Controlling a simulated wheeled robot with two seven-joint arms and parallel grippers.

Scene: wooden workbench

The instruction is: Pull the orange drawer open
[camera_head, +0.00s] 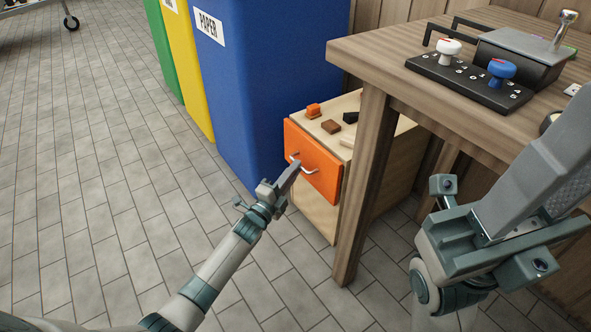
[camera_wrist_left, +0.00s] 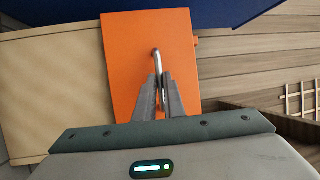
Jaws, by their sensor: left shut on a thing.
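The orange drawer (camera_head: 325,176) is the front of a small light-wood cabinet (camera_head: 312,213) beside the bench. Its front looks about flush with the cabinet. It carries a curved metal handle (camera_head: 307,171). My left gripper (camera_head: 294,168) reaches the handle from the lower left and is shut on it. In the left wrist view, the left gripper's fingers (camera_wrist_left: 161,88) close around the handle (camera_wrist_left: 156,58), with the orange drawer front (camera_wrist_left: 124,60) right behind.
A blue paper bin (camera_head: 262,80) stands close to the cabinet's left, with yellow (camera_head: 190,60) and green bins beyond. A wooden bench (camera_head: 385,75) overhangs the cabinet, its leg (camera_head: 358,190) close to the drawer's right. Small blocks lie on the cabinet top. Tiled floor in front is clear.

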